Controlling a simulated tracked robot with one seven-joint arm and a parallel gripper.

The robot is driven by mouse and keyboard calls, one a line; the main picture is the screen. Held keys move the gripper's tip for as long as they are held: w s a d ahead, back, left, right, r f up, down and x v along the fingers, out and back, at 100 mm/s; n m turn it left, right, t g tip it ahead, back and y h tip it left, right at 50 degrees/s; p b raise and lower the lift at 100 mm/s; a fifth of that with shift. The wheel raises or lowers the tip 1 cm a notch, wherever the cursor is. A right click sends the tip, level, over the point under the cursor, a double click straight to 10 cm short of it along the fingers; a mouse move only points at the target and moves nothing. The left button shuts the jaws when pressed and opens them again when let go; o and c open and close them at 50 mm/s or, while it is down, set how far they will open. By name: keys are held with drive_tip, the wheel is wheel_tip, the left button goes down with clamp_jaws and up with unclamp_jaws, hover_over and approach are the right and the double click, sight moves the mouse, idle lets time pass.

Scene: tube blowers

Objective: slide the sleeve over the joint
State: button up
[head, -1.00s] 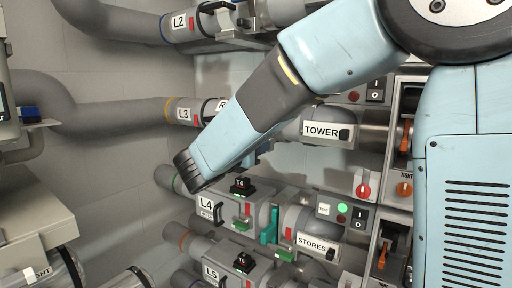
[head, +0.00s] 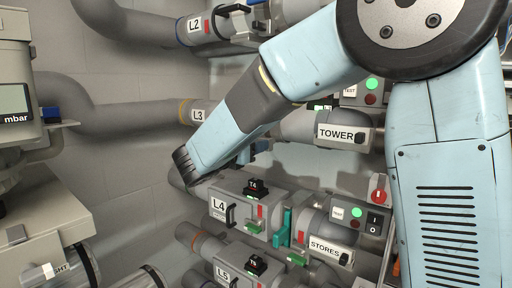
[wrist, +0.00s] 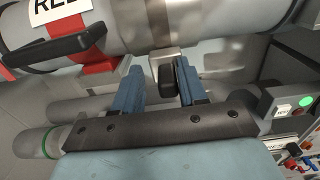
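In the wrist view my gripper (wrist: 157,85) has its two blue fingers apart, pointing up at the underside of a large grey pipe (wrist: 115,30). A black grip (wrist: 167,80) on a pale bracket (wrist: 166,58) hangs below the pipe, between the fingers and nearer the right one. I see a gap left of the grip; contact on the right is unclear. The pipe carries a partly cut-off label, a red clamp (wrist: 95,70) and a black lever (wrist: 55,48). Right of these is a shiny metal stretch (wrist: 195,25). I cannot tell sleeve from joint. In the head view my arm mostly hides this part of line L3 (head: 199,115).
Line L4 (head: 219,206) with its black knob and green tabs runs just below my arm. The TOWER pipe (head: 338,133) and STORES pipe (head: 326,249) lie right. Line L2 (head: 195,26) is above. A gauge cabinet (head: 15,105) stands left. Bare wall shows between.

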drive_tip(key=shift+o, duration=0.8)
drive_tip(key=shift+s, duration=0.1)
drive_tip(key=v, duration=1.3)
drive_tip(key=shift+s+a, duration=0.2)
drive_tip(key=shift+s, duration=0.05)
drive_tip(key=shift+f, duration=0.1)
